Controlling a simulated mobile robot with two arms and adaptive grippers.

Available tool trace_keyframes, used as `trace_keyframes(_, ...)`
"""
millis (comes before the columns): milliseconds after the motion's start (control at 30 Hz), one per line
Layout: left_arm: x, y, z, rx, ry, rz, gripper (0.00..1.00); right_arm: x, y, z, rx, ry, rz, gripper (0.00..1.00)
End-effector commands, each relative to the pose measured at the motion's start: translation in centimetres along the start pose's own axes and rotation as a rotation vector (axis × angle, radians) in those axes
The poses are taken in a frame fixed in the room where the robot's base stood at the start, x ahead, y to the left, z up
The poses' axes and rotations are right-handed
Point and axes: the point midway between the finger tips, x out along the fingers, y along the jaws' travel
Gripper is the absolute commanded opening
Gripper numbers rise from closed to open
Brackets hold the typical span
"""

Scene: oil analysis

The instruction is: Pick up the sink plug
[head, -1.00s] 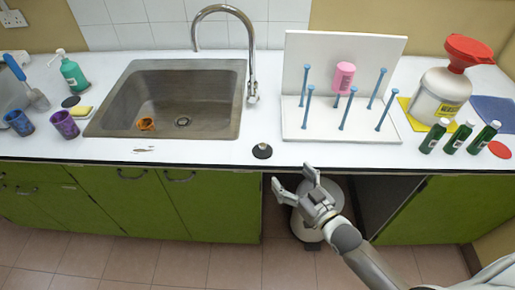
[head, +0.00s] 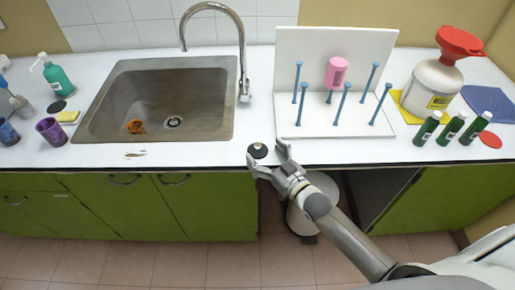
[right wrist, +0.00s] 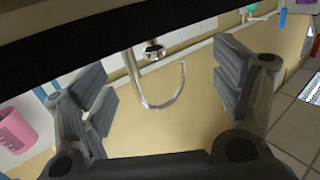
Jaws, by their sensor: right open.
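My left gripper is out of view.
The sink (head: 160,100) with its tap (head: 243,60) is at left. A white drying rack (head: 335,130) with blue pegs and a pink cup (head: 335,73) stands at right. Green bottles (head: 450,128) and a red-funnelled jug (head: 432,85) are farther right.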

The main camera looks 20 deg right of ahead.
Motion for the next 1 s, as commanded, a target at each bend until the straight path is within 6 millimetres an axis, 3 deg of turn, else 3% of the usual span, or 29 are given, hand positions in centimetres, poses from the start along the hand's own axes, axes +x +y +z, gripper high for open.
trace_keyframes(400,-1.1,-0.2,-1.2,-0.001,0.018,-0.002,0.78,4.3,0.4,0.6,0.001,0.000,0.000,0.85)
trace_keyframes(733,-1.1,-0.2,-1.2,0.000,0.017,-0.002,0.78,4.7,0.4,0.7,0.001,0.000,0.000,0.85)
trace_keyframes(1000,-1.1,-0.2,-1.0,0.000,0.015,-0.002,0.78,4.7,0.4,0.7,0.001,0.000,0.000,0.50)
